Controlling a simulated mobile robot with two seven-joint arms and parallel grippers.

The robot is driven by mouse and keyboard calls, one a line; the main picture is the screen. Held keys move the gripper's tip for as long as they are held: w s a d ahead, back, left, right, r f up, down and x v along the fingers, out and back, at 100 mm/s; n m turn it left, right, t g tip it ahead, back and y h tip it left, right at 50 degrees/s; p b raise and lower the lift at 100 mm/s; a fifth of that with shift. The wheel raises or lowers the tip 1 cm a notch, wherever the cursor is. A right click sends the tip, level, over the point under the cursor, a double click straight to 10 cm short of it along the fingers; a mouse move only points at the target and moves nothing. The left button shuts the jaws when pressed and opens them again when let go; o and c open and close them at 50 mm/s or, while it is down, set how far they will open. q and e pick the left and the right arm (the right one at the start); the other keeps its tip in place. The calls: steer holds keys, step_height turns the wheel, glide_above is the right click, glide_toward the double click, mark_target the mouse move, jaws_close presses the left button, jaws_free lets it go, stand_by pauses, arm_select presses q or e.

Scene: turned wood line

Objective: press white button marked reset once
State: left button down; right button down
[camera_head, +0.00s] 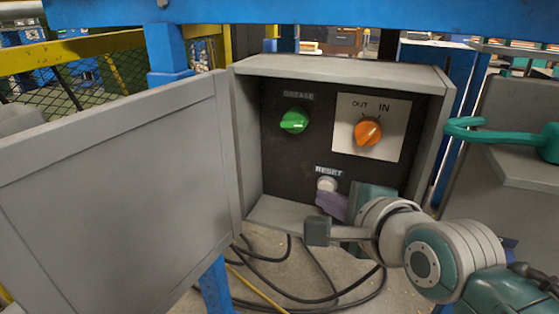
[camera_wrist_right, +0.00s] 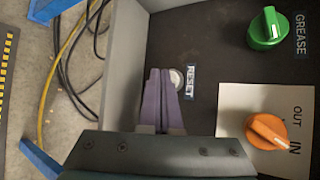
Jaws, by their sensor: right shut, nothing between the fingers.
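The white reset button (camera_head: 327,184) sits low on the dark panel inside an open grey box, under a label reading RESET. My left gripper is not in view.
A green knob (camera_head: 294,121) marked GREASE and an orange OUT/IN knob (camera_head: 368,131) are higher on the panel. The box's grey door (camera_head: 115,190) stands open at left. A teal hook (camera_head: 490,132) is at right. Cables (camera_head: 300,292) lie on the floor below.

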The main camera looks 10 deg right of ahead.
steer(key=shift+w+d, duration=0.2)
steer(key=shift+w, duration=0.15)
stand_by(0.7)
steer(key=shift+s, duration=0.1)
steer(key=shift+s+a+r+p, duration=0.1)
steer(key=shift+s+a+p, duration=0.2)
steer(key=shift+p, duration=0.15)
steer(key=shift+s, duration=0.15)
steer(key=shift+s+a, duration=0.1)
